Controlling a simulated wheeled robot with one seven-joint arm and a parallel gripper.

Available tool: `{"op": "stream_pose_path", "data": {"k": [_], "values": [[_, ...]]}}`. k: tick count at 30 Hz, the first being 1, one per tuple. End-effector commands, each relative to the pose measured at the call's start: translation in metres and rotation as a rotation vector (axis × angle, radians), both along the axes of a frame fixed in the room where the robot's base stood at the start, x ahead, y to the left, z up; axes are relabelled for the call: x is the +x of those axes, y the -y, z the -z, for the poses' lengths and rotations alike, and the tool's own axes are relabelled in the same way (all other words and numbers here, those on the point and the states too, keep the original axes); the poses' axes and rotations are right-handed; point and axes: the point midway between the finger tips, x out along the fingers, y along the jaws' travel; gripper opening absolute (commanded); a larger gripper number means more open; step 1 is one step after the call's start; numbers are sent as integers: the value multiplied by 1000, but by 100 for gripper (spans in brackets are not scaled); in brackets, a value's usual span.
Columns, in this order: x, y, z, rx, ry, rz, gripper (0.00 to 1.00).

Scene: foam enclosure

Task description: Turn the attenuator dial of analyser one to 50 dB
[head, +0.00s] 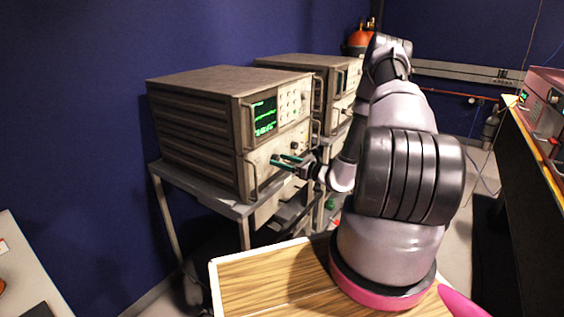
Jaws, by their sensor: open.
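The nearer analyser (195,125) is a beige-grey boxy instrument on a grey cart (205,190), with a lit green screen (264,117) and buttons on its upper front. A second similar analyser (290,65) stands behind it, partly hidden by my arm. No label showing which is analyser one can be read. My gripper (284,161), with teal fingertips, is open right in front of the nearer analyser's lower front panel. Whether it touches a knob there cannot be told. The attenuator dial and its markings are too small or hidden to make out.
Metal handles (251,178) stick out from the nearer analyser's front. A wood-topped surface (265,283) lies below my arm. A dark bench with a red instrument (545,105) is at the right, and a pale table (25,270) at the lower left. An orange cylinder (360,38) stands behind.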

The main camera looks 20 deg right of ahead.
Motion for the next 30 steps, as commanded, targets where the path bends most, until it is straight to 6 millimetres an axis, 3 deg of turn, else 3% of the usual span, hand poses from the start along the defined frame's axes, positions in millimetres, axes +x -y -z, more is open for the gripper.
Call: {"op": "stream_pose_path", "data": {"k": [8, 12, 14, 30], "values": [[1, -1, 0, 0, 0, 0, 72], [1, -1, 0, 0, 0, 0, 18], [1, -1, 0, 0, 0, 0, 0], [1, -1, 0, 124, -97, -1, 0]]}}
